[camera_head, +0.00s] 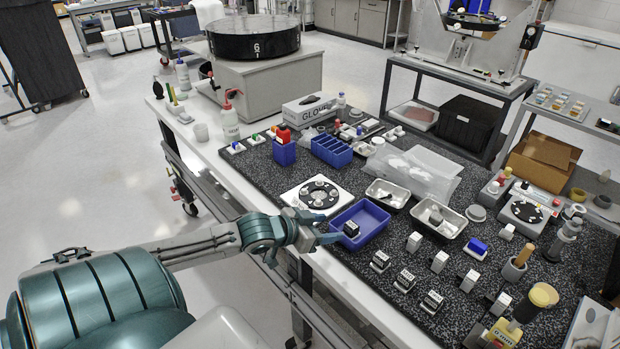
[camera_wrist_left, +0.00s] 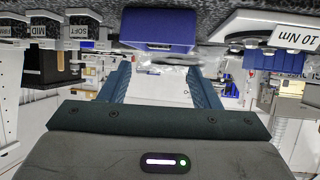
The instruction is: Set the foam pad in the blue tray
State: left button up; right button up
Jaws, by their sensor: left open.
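The blue tray (camera_head: 376,212) lies near the front edge of the dark speckled worktop, and its blue wall fills the top middle of the left wrist view (camera_wrist_left: 158,30). A small dark block with a pale side (camera_head: 351,228), which looks like the foam pad, sits inside the tray at its near left part. My left gripper (camera_head: 326,238) is just outside the tray's near left side, close to that block. Its two fingers (camera_wrist_left: 160,72) are apart with nothing between them. The block is not seen in the left wrist view. My right gripper is not in view.
Several similar dark-topped blocks (camera_head: 404,280) stand to the right of the tray along the front edge. Metal trays (camera_head: 388,194) lie behind and right. A white plate with a black dial (camera_head: 318,195) is left of the tray. A divided blue bin (camera_head: 331,150) stands farther back.

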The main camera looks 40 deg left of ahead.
pick_arm(q)
jog(key=shift+p+v, duration=1.95)
jog(key=shift+v, duration=0.5)
